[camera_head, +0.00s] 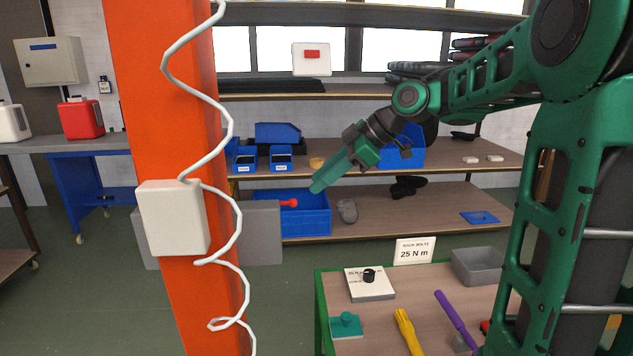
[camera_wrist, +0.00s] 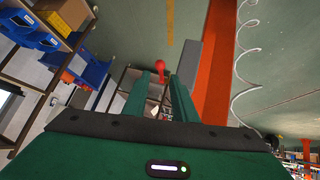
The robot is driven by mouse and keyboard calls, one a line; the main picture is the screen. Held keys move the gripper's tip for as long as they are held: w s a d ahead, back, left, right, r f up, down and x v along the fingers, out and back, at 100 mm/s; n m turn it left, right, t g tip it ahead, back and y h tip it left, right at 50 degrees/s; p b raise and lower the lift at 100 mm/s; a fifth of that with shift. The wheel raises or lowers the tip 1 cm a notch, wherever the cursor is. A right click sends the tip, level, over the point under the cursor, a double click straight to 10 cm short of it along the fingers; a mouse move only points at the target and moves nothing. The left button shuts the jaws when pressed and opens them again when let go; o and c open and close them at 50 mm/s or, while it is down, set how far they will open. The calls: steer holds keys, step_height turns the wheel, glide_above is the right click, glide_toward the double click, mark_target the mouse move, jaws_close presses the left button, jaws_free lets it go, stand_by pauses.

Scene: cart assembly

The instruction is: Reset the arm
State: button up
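My arm reaches from the right side of the head view toward the shelves. My gripper (camera_head: 317,186) points down and left in front of the blue bin on the lower shelf. In the wrist view, the two green fingers of my gripper (camera_wrist: 162,82) stand apart, with nothing visibly held between them. A red knob-like part (camera_head: 289,203) shows just left of and below the fingertips in the head view. The red part (camera_wrist: 153,76) also shows beyond the fingers in the wrist view; I cannot tell its exact distance.
An orange post (camera_head: 165,120) with a white box (camera_head: 172,218) and coiled cable stands left. A grey box (camera_head: 262,228) is beside it. The blue bin (camera_head: 312,222) sits on the shelf behind. A work table (camera_head: 345,348) with tools and a grey tray (camera_head: 478,266) stands below my arm.

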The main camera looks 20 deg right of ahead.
steer(key=s+d+f+m+g+h, duration=0.2)
steer(key=s+d+f+m, duration=0.2)
steer(key=s, duration=0.7)
steer(key=s+d+f+m+g+h, duration=0.2)
steer(key=s+d+f+m, duration=0.2)
steer(key=s+f+m, duration=0.3)
steer(key=s+d+f+m+g+h, duration=0.1)
steer(key=s+d+f+m+h, duration=0.1)
steer(key=s+d+f+m, duration=0.3)
steer(key=s+m, duration=0.4)
steer(key=s, duration=0.6)
steer(key=shift+s+f+g+h, duration=0.35)
steer(key=shift+s+g+h, duration=0.05)
steer(key=shift+d, duration=0.1)
steer(key=shift+w+f, duration=0.25)
steer(key=shift+w, duration=0.4)
steer(key=shift+o, duration=0.4)
